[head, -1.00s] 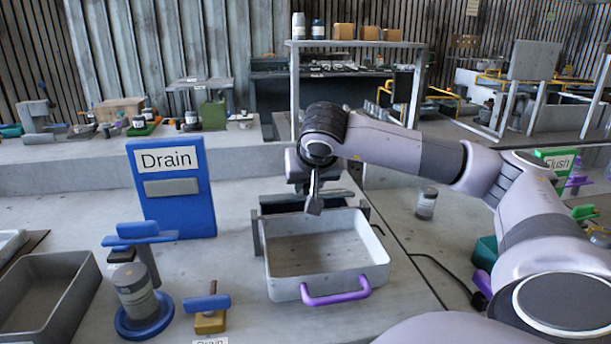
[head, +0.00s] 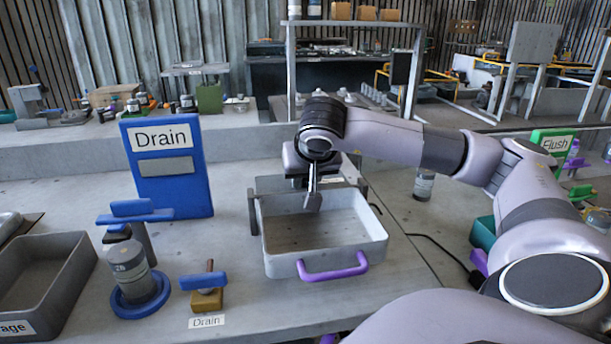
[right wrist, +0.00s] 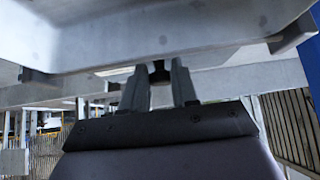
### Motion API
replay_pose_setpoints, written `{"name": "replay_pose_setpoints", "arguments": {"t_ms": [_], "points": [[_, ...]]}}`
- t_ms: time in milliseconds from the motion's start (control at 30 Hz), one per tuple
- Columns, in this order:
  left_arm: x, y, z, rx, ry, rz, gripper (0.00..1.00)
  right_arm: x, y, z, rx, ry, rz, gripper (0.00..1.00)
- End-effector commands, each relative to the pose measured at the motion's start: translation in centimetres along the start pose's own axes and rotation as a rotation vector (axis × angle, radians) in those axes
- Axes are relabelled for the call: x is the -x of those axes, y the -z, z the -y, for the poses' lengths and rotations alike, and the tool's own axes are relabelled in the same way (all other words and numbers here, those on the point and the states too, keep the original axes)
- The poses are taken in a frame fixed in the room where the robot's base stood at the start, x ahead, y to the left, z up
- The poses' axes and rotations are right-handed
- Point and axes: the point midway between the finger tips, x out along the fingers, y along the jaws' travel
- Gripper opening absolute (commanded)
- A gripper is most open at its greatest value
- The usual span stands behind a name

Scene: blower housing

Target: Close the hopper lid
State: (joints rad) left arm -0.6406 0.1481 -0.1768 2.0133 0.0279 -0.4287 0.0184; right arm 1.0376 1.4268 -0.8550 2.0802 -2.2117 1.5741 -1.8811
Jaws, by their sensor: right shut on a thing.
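A grey open-topped box (head: 377,245) with a purple handle (head: 333,267) stands on the bench; it looks like the hopper. Grey and dark parts at its back rim, possibly the hopper lid, are mostly hidden by my right wrist. My right gripper (head: 312,200) is over the back of the box. In the right wrist view its fingers (right wrist: 160,88) are shut on a small dark part (right wrist: 159,72), close under a pale grey metal slab (right wrist: 150,45). I cannot tell whether that part belongs to the lid. My left gripper is not in view.
A blue Drain panel (head: 172,195) stands left of the box. A canister (head: 134,272) on a blue base, a small blue-handled valve (head: 207,290) and a grey tray (head: 75,262) are further left and front. A dark cable (head: 440,248) lies to the right.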

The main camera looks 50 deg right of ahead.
Motion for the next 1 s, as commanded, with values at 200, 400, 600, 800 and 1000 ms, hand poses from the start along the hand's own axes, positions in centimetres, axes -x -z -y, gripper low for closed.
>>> {"name": "replay_pose_setpoints", "arguments": {"t_ms": [200, 400, 600, 800, 1000], "points": [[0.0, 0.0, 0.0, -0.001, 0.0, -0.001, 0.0, -0.3, -0.6, 0.0, 0.007, -0.003, 0.017, 0.53], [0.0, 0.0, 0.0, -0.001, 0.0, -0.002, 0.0, -0.2, -0.4, 0.1, 0.005, 0.0, 0.012, 0.53], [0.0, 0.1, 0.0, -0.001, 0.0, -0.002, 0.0, -0.1, -0.3, 0.1, 0.003, 0.001, 0.009, 0.53], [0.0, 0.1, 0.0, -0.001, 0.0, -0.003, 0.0, 0.4, -0.1, 0.1, 0.002, 0.002, 0.006, 0.53], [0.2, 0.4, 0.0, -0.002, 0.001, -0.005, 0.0, 3.4, -0.1, 0.1, 0.003, 0.004, 0.005, 0.53]]}}
